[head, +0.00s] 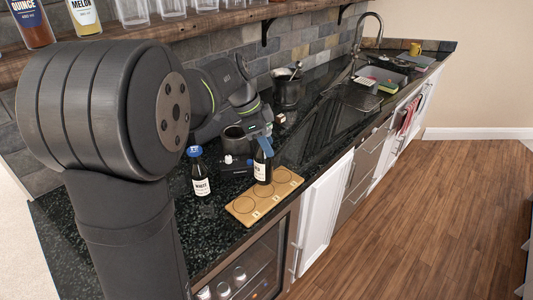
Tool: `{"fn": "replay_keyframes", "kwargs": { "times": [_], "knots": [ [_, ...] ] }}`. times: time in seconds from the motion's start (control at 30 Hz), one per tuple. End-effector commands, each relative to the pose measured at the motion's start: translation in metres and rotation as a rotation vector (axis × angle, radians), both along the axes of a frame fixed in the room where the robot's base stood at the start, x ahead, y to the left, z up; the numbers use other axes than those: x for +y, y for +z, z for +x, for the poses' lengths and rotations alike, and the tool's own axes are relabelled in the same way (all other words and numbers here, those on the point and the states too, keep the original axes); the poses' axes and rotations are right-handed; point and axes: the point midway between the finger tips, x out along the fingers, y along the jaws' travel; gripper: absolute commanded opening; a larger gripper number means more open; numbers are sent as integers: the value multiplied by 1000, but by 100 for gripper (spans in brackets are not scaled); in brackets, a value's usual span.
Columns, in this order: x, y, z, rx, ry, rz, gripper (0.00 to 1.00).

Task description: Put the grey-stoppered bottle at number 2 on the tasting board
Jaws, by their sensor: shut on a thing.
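A dark bottle with a white label (262,168) is upright in my gripper (263,142), which is shut around its top. The fingers hide the stopper, so its colour does not show. The wooden tasting board (238,208) lies near the counter's front edge, with a row of ringed places and small marks too small to read. The held bottle's base is over the back of the board, near the middle ring. I cannot tell whether it touches the wood.
A second dark bottle with a blue top (200,173) stands left of the board. The sink (385,74) is at the far end. A shelf (225,22) with bottles and glasses runs above.

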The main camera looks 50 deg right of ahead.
Motion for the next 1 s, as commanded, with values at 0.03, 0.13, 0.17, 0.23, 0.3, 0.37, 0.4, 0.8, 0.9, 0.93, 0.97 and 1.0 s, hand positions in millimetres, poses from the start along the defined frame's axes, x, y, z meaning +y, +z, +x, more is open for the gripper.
{"fn": "replay_keyframes", "kwargs": {
  "times": [0.03, 0.13, 0.17, 0.23, 0.3, 0.37, 0.4, 0.8, 0.9, 0.93, 0.97, 1.0],
  "knots": [
    [0, -4, 0, 1, 1, 1, 0],
    [0, -16, 0, 2, 1, 2, 0],
    [1, -21, 0, 3, 2, 3, 0],
    [0, -31, 0, 2, 1, 2, 0],
    [0, -38, 0, 1, 1, 1, 0],
    [0, -39, 0, 0, 1, 0, 0],
    [0, -39, 0, 0, 1, 0, 0],
    [0, -42, 0, 0, 1, 2, 59],
    [0, -42, 0, 0, 1, 1, 59],
    [0, -42, 0, 0, 1, 1, 59],
    [0, -42, 0, 0, 1, 1, 59],
    [0, -42, 0, 0, 1, 1, 59]
  ]
}}
